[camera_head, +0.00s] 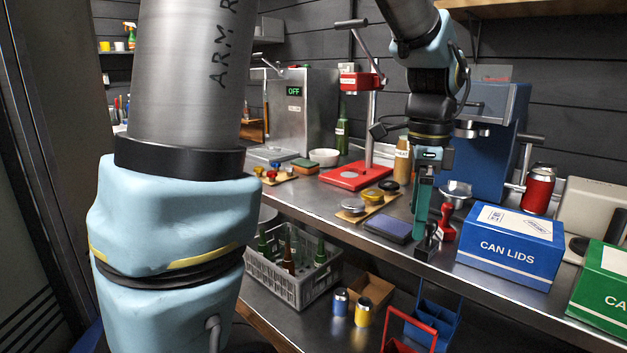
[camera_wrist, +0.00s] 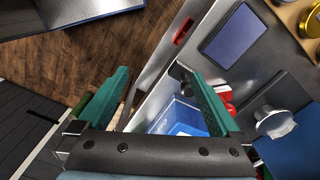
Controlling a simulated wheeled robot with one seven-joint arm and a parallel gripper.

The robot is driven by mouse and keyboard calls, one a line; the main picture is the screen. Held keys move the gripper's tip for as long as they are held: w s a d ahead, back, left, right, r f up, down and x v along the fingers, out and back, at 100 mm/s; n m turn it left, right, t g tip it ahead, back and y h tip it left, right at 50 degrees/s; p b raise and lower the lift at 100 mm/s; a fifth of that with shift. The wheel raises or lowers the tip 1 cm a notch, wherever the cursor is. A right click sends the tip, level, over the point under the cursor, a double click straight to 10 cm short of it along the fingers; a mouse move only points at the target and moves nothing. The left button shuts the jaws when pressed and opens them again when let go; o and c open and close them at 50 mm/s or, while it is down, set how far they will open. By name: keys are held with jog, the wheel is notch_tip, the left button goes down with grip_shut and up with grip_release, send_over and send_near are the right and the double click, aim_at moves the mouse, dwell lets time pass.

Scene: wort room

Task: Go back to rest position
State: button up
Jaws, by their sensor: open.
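My gripper (camera_head: 421,228) hangs from my arm over the front edge of the steel workbench, pointing down. In the wrist view its two teal fingers (camera_wrist: 152,72) are spread wide, with nothing held between them. A small black stamp (camera_head: 429,244) stands on the bench right by the fingertips in the head view. In the wrist view a dark knob (camera_wrist: 181,73) shows just beside the right finger's tip; I cannot tell whether they touch.
Near the gripper are a dark ink pad (camera_head: 388,226), a red stamp (camera_head: 446,222) and a blue CAN LIDS box (camera_head: 511,247). A red press (camera_head: 354,177) and blue machine (camera_head: 490,140) stand behind. A grey bottle crate (camera_head: 292,288) sits below. Wooden floor (camera_wrist: 75,65) shows in front.

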jog(key=a+f+n+p, duration=0.1)
jog(key=a+f+n, duration=0.3)
jog(key=a+n, duration=0.6)
jog(key=w+a+f+n+t+p, duration=0.1)
jog(key=a+f+n, duration=0.3)
jog(key=a+n, duration=0.6)
jog(key=a, duration=0.4)
jog(key=shift+a+t, duration=0.2)
jog(key=shift+t, duration=0.1)
jog(key=shift+w, duration=0.1)
